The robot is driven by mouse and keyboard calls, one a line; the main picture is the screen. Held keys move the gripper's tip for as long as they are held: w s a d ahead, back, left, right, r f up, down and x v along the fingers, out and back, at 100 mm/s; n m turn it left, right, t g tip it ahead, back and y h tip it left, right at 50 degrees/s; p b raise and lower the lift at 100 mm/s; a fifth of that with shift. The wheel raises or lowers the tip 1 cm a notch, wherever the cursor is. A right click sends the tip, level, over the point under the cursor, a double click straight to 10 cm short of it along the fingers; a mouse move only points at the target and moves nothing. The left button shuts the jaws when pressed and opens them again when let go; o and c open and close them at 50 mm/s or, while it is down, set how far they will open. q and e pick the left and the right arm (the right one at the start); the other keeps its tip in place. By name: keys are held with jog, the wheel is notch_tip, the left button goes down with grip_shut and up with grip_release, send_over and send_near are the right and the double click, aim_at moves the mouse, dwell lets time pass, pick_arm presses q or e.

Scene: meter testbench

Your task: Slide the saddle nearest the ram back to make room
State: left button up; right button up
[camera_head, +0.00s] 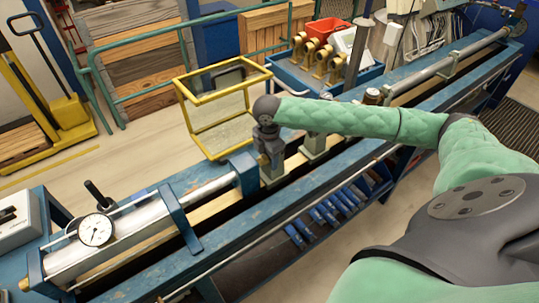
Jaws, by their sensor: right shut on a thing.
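The ram (150,222), a silver cylinder with a rod, lies along the left part of the blue bench. A blue upright plate (245,173) stands at its rod end. The saddle nearest the ram (273,174), a grey-green block, stands on the rails just right of that plate. My right gripper (267,154) points down over this saddle and is shut on its upper part; the fingers are small and partly hidden. A second similar saddle (314,148) stands farther right along the rails, partly behind my right arm. My left gripper is not in view.
A yellow-framed clear guard (222,108) stands open behind the saddle. A dial gauge (96,230) sits by the ram. A blue tray (312,84) with brass fittings and a red bin is behind the bench. A pipe (450,64) runs along the bench's far right.

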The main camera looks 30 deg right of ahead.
jog(key=shift+a, duration=0.25)
jog(key=o, duration=1.6)
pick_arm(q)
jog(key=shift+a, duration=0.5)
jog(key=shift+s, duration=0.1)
